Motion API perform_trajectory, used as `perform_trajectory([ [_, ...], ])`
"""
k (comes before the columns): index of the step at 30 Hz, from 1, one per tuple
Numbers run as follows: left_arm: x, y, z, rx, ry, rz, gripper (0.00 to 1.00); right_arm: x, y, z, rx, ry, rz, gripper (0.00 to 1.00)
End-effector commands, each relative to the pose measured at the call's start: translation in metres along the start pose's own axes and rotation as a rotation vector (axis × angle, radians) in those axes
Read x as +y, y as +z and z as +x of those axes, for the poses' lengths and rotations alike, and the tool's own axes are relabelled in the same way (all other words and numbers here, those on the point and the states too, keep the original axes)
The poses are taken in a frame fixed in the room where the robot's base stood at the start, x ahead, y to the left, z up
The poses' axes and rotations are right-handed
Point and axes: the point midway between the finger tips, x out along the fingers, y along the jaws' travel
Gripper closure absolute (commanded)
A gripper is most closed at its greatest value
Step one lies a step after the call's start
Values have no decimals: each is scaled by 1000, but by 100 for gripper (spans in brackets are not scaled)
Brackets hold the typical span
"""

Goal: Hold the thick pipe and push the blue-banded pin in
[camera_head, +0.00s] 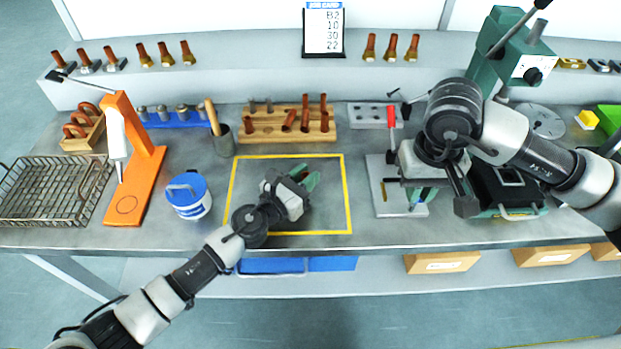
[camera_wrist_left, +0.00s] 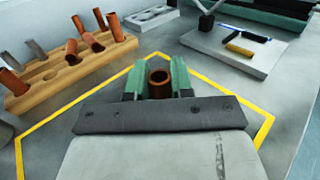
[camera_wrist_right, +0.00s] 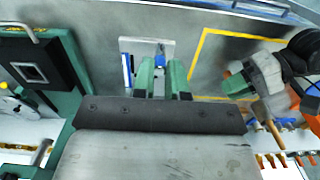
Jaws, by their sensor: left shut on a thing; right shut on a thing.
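The thick pipe (camera_wrist_left: 159,80) is a short copper tube with an open round mouth, upright between the green fingers of my left gripper (camera_wrist_left: 158,78). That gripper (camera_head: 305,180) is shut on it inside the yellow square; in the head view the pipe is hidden. My right gripper (camera_wrist_right: 160,78) is over a pale plate (camera_head: 385,200), its fingers pointing down. A small blue part, seemingly the blue-banded pin (camera_wrist_right: 160,59), shows between its fingertips; the gripper is shut on it. Most of the pin is hidden. In the head view the right gripper (camera_head: 417,199) stands apart from the left.
A wooden rack (camera_head: 260,135) with copper pipes stands behind the yellow square (camera_head: 347,200). A blue-lidded tub (camera_head: 189,197) is left of it. A red-handled clamp (camera_head: 391,120) rises at the pale plate. A green press (camera_head: 500,60) stands at the right. The table between my grippers is clear.

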Motion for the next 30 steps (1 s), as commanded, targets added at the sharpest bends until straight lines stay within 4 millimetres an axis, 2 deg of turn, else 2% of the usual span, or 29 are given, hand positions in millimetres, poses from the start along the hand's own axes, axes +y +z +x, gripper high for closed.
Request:
perform_trajectory([
  [30, 1, -10, 0, 0, 0, -1, 100, 0, 0, 10, 0, 0, 0, 100],
])
